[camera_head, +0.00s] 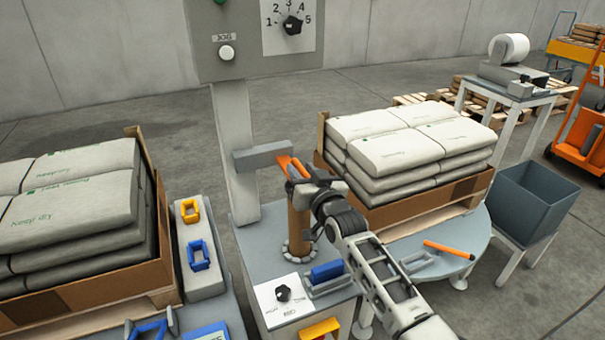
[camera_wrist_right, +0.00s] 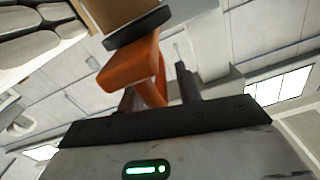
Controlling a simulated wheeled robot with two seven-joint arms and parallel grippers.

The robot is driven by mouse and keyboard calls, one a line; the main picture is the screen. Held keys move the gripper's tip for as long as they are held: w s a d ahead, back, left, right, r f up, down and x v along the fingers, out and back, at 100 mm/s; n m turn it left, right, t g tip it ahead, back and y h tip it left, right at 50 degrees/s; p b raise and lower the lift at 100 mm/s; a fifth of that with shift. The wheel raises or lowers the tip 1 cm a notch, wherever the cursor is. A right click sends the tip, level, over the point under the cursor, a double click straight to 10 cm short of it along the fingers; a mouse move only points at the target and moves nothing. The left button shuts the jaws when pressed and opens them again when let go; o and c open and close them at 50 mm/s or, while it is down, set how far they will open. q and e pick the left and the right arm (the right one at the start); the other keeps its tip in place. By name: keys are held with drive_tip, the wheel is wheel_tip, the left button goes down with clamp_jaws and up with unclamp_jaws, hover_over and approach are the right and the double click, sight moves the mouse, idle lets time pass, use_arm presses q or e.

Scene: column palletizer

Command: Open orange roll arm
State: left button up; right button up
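The orange roll arm (camera_head: 288,164) sticks out from a grey block (camera_head: 262,155) on the grey post, at the top of an upright brown roll (camera_head: 298,222). My right gripper (camera_head: 310,180) is at the arm's outer end, above the roll. In the right wrist view the orange arm (camera_wrist_right: 137,68) reaches down between the two dark fingers of my gripper (camera_wrist_right: 158,92). A gap shows between the orange piece and the right-hand finger, so the gripper looks open around it. The gripper itself hides part of the arm in the head view. My left gripper is out of view.
A control panel (camera_head: 245,60) stands above the post. Stacked sacks in cartons stand left (camera_head: 75,205) and right (camera_head: 408,145). A knob (camera_head: 283,292) and a blue handle (camera_head: 327,271) sit before the roll. An orange-handled tool (camera_head: 448,249) lies on the round table.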

sight(295, 160)
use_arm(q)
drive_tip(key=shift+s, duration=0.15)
use_arm(e)
drive_tip(key=shift+w+a, duration=0.1)
drive_tip(key=shift+w, duration=0.05)
